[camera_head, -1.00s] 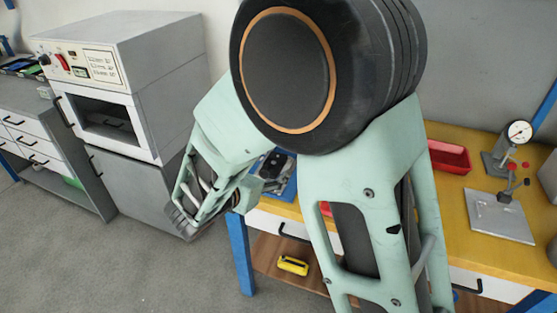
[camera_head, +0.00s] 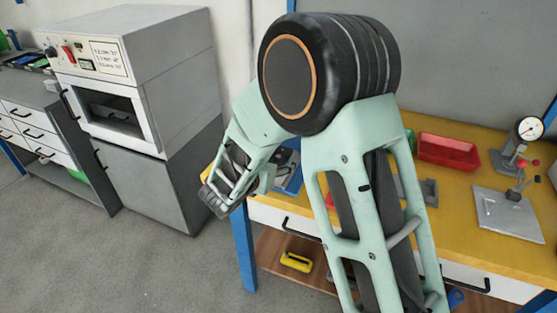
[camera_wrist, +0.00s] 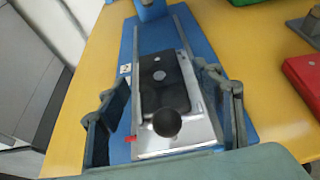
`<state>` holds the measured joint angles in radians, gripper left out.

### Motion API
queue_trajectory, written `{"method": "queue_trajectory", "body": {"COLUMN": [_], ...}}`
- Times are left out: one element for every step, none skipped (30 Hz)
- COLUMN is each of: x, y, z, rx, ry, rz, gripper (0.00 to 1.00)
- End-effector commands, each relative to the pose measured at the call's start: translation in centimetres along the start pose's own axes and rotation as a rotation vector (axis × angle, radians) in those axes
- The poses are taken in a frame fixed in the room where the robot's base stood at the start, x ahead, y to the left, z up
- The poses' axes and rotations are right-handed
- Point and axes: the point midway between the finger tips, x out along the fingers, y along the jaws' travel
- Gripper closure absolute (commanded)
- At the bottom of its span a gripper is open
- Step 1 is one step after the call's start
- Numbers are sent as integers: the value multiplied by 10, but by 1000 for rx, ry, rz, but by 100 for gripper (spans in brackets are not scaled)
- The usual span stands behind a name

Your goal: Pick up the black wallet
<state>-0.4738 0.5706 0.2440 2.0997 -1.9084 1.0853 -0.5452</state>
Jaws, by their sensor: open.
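In the wrist view a flat black rectangular piece (camera_wrist: 162,82), which looks like the black wallet, lies on a silver plate (camera_wrist: 203,128) of a blue fixture (camera_wrist: 128,45). A round black knob (camera_wrist: 167,123) covers part of its near end. My gripper (camera_wrist: 166,97) is open, with one finger on each side of the plate in this view. I cannot tell its height above the piece. In the head view my gripper (camera_head: 217,198) is at the table's left end, left of the blue fixture (camera_head: 291,182), which my arm partly hides.
The yellow table (camera_head: 455,212) holds a red tray (camera_head: 448,151) and a dial gauge stand (camera_head: 512,190) on the right. A grey oven-like machine (camera_head: 140,75) stands to the left. A yellow object (camera_head: 296,262) lies on the lower shelf. Floor between machine and table is clear.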

Motion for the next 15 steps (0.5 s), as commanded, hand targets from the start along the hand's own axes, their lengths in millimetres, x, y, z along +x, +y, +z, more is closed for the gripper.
{"method": "queue_trajectory", "body": {"x": [6,7,8,8,8,8,8,8,8,8,8,8,8,8,8], "y": [-1,0,0,0,0,0,0,0,0,0,0,0,0,0,0], "z": [0,0,0,0,0,0,0,0,0,0,0,0,0,0,0], "rx": [0,0,0,0,0,0,0,0,0,0,0,0,0,0,0], "ry": [0,-1,-1,-1,-1,-1,-1,-1,-1,-1,-1,-1,-1,-1,-1], "rz": [-1,-1,0,0,1,1,1,1,0,1,0,0,0,0,0], "gripper": [39,39,39,39,39,39,39,39,44,47,50,55,58,61,66]}}
